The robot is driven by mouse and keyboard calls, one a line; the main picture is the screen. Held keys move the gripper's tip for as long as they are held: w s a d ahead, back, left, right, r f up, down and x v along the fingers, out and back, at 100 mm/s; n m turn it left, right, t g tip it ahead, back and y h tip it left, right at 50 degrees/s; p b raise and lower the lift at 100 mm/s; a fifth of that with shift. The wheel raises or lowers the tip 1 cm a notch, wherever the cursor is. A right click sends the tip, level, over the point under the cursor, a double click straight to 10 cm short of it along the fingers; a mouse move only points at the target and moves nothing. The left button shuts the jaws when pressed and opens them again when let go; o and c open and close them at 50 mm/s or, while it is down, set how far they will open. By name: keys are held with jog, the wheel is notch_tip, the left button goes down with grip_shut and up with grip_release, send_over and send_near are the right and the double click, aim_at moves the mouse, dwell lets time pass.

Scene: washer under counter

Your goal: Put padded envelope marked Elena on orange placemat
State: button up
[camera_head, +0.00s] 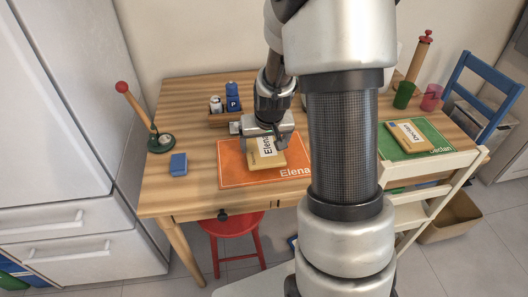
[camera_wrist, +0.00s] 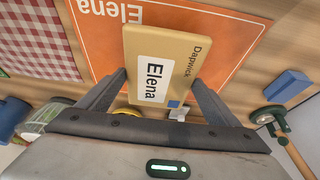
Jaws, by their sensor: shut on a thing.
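The padded envelope marked Elena (camera_head: 268,158) is tan with a white name label, and in the head view it is over the orange placemat (camera_head: 232,174). The wrist view shows the envelope (camera_wrist: 177,57) between my two fingers, with "Dapwick" and "Elena" printed on it. My gripper (camera_head: 267,138) is shut on the envelope's near end in the wrist view. The orange placemat (camera_wrist: 222,32) also bears the name Elena. I cannot tell whether the envelope touches the placemat.
A green placemat (camera_head: 440,138) with an envelope marked Declan (camera_head: 409,135) lies at the right. A blue block (camera_head: 178,164) and a red-knobbed stand (camera_head: 160,142) are at the left. A condiment caddy (camera_head: 226,119) stands behind the orange placemat.

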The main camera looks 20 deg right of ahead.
jog(key=shift+f, duration=1.25)
jog(key=shift+f+b, duration=0.2)
jog(key=shift+b, duration=0.2)
jog(key=o, duration=0.9)
